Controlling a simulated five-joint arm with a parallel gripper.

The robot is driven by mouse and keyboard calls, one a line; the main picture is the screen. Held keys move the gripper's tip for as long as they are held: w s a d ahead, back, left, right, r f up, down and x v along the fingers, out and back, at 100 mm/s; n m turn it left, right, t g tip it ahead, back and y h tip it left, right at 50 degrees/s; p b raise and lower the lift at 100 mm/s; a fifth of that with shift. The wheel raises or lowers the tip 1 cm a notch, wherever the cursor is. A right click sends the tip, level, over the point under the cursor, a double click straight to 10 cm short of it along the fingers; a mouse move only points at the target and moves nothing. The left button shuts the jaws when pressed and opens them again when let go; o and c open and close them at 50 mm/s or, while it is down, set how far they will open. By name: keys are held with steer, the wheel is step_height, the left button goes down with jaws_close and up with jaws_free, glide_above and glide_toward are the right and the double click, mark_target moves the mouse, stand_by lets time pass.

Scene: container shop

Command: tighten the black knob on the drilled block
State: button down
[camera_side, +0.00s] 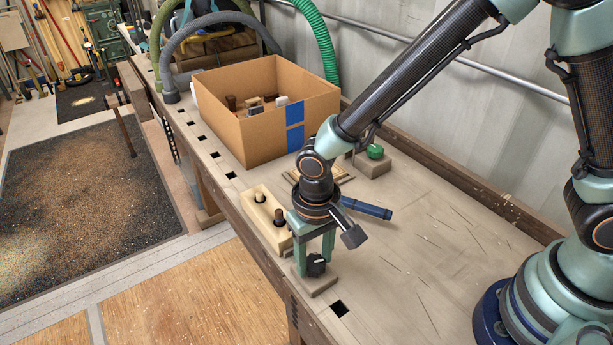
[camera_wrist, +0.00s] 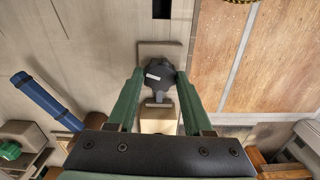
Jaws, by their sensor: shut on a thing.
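The black knob (camera_side: 316,266) has a lobed rim and a white mark on its top. It sits on a small grey-brown block (camera_side: 322,285) near the front edge of the bench. The knob also shows in the wrist view (camera_wrist: 160,80), its white mark toward the left, with the block (camera_wrist: 160,48) around and behind it. My gripper (camera_side: 313,268) points down with its two green fingers on either side of the knob. In the wrist view my gripper (camera_wrist: 160,75) is shut on the knob, a fingertip against each side. Any hole in the block is hidden under the knob.
A pale wooden block with dark pegs (camera_side: 258,205) stands just left of my gripper. A blue tube (camera_side: 366,208) lies behind it. A green knob (camera_side: 375,151) on a block and an open cardboard box (camera_side: 240,137) stand farther back. The bench right of my gripper is clear.

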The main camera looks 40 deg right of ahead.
mark_target(315, 261)
steer(key=shift+m, duration=0.9)
steer(key=shift+c, duration=1.5)
jaws_free()
step_height(315, 261, up, 12)
steer(key=shift+d+r, duration=0.1)
